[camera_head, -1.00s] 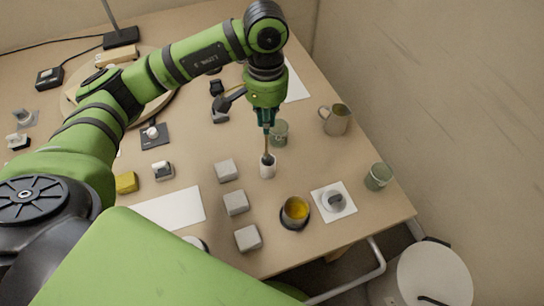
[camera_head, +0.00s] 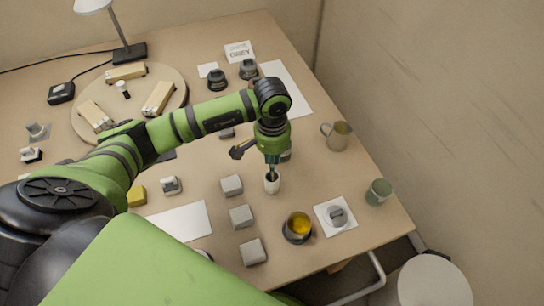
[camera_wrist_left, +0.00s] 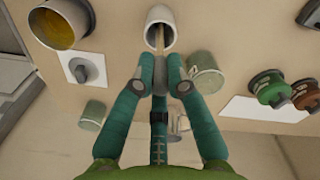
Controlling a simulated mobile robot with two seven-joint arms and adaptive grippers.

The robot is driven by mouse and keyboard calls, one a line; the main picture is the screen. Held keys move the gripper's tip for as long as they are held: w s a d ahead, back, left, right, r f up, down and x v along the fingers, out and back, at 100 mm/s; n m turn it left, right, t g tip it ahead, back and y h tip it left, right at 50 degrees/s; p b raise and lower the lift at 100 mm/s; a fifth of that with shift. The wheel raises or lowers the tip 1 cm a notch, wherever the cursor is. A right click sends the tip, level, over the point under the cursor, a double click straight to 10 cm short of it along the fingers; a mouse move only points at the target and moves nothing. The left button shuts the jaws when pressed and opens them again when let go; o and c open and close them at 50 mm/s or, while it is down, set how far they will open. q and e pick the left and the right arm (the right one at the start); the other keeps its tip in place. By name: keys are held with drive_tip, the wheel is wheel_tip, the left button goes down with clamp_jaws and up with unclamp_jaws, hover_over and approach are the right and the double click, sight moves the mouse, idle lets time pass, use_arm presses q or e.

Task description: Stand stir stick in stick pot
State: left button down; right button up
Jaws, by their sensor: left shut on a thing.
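The stick pot (camera_head: 272,185) is a small white cup standing on the bench, right of a row of grey blocks. My left gripper (camera_head: 272,164) is just above its mouth, pointing down, shut on the stir stick. In the left wrist view the fingers (camera_wrist_left: 158,75) close around the thin wooden stick (camera_wrist_left: 157,38), which runs into the open mouth of the white pot (camera_wrist_left: 154,14). The stick's lower end is inside the pot; how deep it reaches is hidden. My right gripper is not in view.
A green glass (camera_wrist_left: 205,78) stands close beside the pot, partly behind my gripper in the head view. Grey blocks (camera_head: 241,216), a cup of yellow liquid (camera_head: 297,226), a metal mug (camera_head: 337,136) and another green glass (camera_head: 378,192) stand around. The bench's right edge is near.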

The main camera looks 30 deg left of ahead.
use_arm(q)
drive_tip(key=shift+f+b, duration=0.25)
drive_tip(key=shift+b, duration=0.05)
drive_tip(key=c, duration=1.2)
unclamp_jaws()
drive_tip(key=shift+r, duration=0.1)
drive_tip(key=shift+c, duration=0.2)
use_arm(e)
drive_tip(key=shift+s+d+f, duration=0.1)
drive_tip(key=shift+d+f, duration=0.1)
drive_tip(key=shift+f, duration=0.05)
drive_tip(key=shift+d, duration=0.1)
